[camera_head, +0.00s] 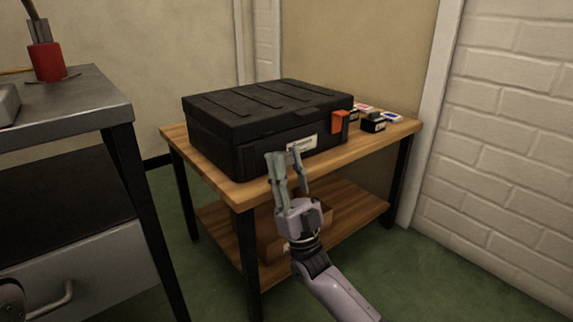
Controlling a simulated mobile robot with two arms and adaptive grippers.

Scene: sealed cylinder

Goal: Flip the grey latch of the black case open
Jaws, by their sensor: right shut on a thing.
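The black case (262,112) lies with its lid down on a wooden-topped table (390,137). An orange latch (339,122) shows at the right end of its front, beside a white label (302,144). My right gripper (284,158) reaches up from below to the left part of the case's front. Its two grey fingers are at the front face, left of the orange latch, and are shut on the grey latch. The fingers mostly hide that latch, so its exact angle cannot be told.
Small dark boxes (373,124) stand on the table right of the case. A lower shelf (345,208) holds a brown box. A metal workbench (75,90) with a red cylinder (46,62) stands at left. Green floor lies between them; a white brick wall is at right.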

